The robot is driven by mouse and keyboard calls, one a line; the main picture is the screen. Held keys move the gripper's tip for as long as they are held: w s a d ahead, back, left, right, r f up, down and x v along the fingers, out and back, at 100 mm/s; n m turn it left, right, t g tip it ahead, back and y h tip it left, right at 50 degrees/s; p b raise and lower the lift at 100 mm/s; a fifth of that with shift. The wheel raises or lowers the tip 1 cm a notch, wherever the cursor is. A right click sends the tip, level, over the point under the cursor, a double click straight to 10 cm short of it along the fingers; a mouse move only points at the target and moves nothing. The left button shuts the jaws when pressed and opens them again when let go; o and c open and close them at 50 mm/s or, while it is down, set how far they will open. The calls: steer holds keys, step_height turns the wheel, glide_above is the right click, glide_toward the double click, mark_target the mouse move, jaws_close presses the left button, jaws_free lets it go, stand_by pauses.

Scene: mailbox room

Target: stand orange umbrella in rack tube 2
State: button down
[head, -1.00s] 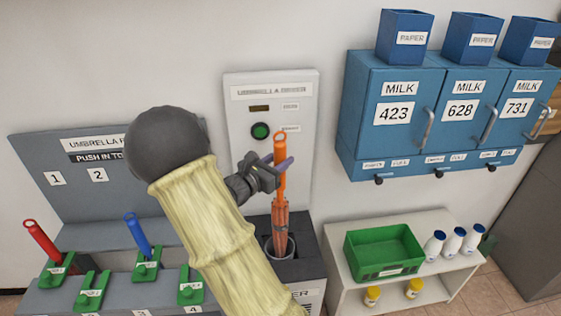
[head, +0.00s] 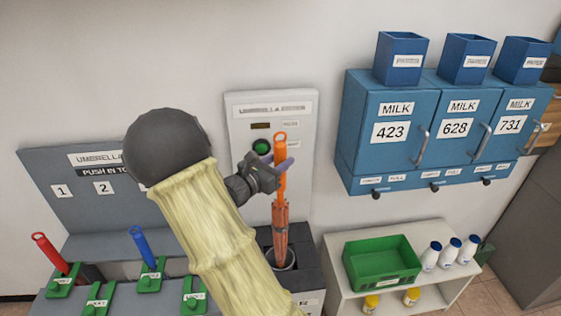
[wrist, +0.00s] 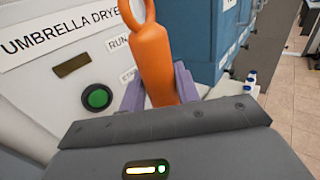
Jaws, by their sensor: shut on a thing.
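The orange umbrella (head: 280,215) stands upright at the umbrella dryer (head: 270,110), its lower end in the round dryer opening (head: 289,256). My gripper (head: 277,165) is shut on the umbrella's orange handle, which also shows between the fingers in the wrist view (wrist: 155,62). The umbrella rack (head: 85,200) is at the left, with number labels 1 and 2 on its back panel. A red-handled umbrella (head: 48,252) and a blue-handled umbrella (head: 142,245) stand in it at green holders. My arm hides part of the rack, including some of its labels.
Blue milk lockers (head: 392,130) with paper boxes on top hang on the right wall. Below them a white shelf (head: 335,262) holds a green crate (head: 382,262), white bottles (head: 450,252) and yellow-capped jars (head: 411,296). The dryer has a green button (head: 262,147).

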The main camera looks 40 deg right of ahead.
steer(key=shift+r+p, duration=4)
steer(key=shift+r, duration=1.15)
